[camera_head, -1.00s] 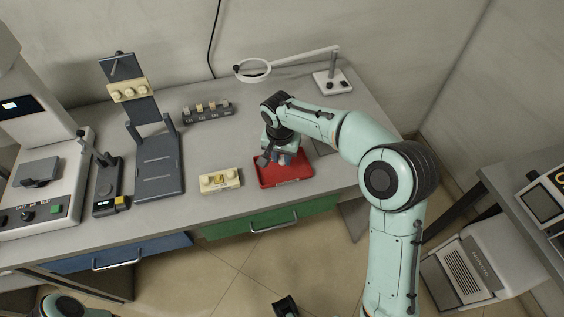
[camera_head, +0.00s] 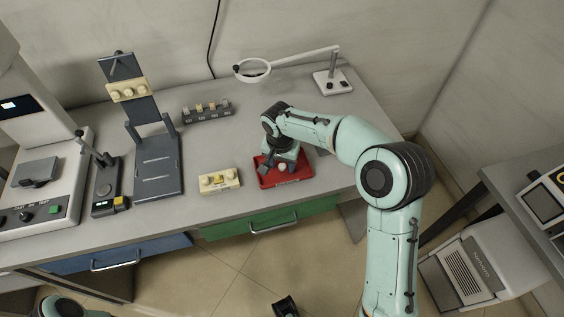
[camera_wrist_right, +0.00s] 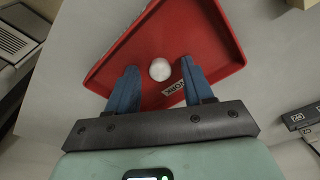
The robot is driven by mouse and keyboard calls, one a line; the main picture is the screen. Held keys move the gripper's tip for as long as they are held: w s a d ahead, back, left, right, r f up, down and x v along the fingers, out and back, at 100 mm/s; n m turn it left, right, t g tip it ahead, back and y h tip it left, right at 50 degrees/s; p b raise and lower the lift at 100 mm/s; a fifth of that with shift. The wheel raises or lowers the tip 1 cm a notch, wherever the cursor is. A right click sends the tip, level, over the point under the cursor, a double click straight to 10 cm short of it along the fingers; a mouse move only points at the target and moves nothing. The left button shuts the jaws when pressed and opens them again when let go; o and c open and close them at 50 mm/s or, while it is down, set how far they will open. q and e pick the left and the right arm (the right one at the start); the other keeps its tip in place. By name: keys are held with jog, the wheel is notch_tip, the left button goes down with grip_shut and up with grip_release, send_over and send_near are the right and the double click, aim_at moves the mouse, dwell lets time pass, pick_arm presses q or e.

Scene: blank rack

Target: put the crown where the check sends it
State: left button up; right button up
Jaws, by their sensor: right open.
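A small white rounded piece, which looks like the crown (camera_wrist_right: 160,69), lies in the red tray (camera_wrist_right: 225,22). It also shows in the head view as a pale spot (camera_head: 282,167) in the tray (camera_head: 301,160). My right gripper (camera_head: 274,167) is over the tray with its jaw tilted. In the right wrist view its two blue fingers (camera_wrist_right: 160,80) are apart, either side of the white piece with gaps on both sides. The tray's label is partly hidden by a finger.
A cream dental cast (camera_head: 220,180) stands left of the tray. Behind are a dark rack (camera_head: 208,112) with several small pieces and a magnifier lamp (camera_head: 333,82). A dark stand (camera_head: 157,170), a small gauge (camera_head: 107,190) and a white machine (camera_head: 45,150) fill the left.

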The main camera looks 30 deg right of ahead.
pick_arm(q)
jog(key=shift+r+p, duration=0.75)
pick_arm(e)
notch_tip(320, 180, up, 12)
jog(key=s+a, duration=0.1)
pick_arm(q)
jog(key=shift+s, duration=0.1)
